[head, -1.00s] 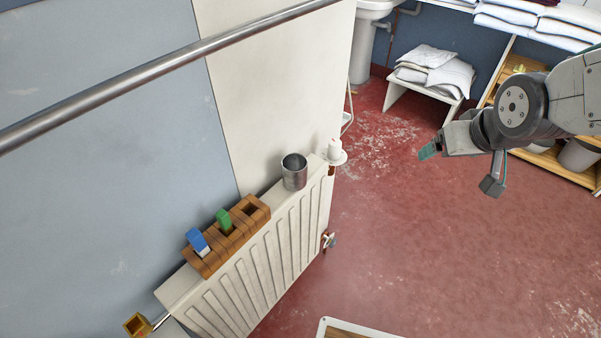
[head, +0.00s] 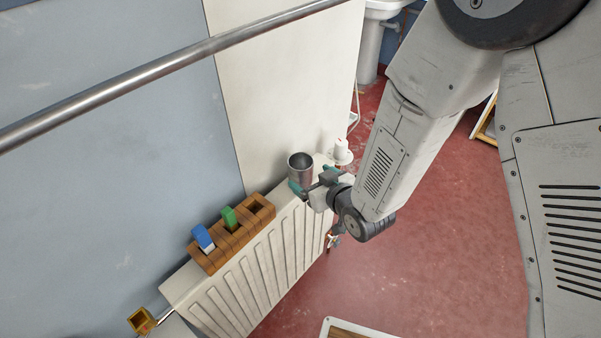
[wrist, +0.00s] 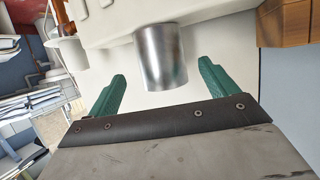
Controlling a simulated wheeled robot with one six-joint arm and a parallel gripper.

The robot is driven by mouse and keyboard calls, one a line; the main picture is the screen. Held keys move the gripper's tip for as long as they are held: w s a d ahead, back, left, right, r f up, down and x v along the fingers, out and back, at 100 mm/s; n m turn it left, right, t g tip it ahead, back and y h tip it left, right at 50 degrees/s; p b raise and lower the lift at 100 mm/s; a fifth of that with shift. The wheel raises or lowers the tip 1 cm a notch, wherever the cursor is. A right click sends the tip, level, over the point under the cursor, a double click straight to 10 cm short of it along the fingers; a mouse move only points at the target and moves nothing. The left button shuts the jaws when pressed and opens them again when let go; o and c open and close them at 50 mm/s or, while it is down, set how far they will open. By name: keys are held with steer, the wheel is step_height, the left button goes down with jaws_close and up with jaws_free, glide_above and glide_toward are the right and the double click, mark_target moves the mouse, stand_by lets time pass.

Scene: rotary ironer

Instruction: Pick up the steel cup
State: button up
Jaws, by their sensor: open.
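The steel cup (head: 300,168) stands upright on top of the white radiator (head: 262,262), close to the wall panel. My gripper (head: 311,187) is at the cup's near right side, with its fingertips close to the cup. In the wrist view the cup (wrist: 161,58) shows between the two green fingers of my gripper (wrist: 164,85), which are spread apart with clear gaps on both sides. I cannot tell how far the fingertips reach along the cup. Part of the cup's lower side is hidden by the gripper in the head view.
A wooden block holder (head: 231,236) with a blue block (head: 203,238) and a green block (head: 229,217) sits on the radiator left of the cup. A metal rail (head: 150,82) crosses above.

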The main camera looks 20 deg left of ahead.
mark_target(295, 165)
steer(key=x, duration=0.6)
steer(key=shift+a+r, duration=0.1)
steer(key=shift+r, duration=0.15)
steer(key=c, duration=1.1)
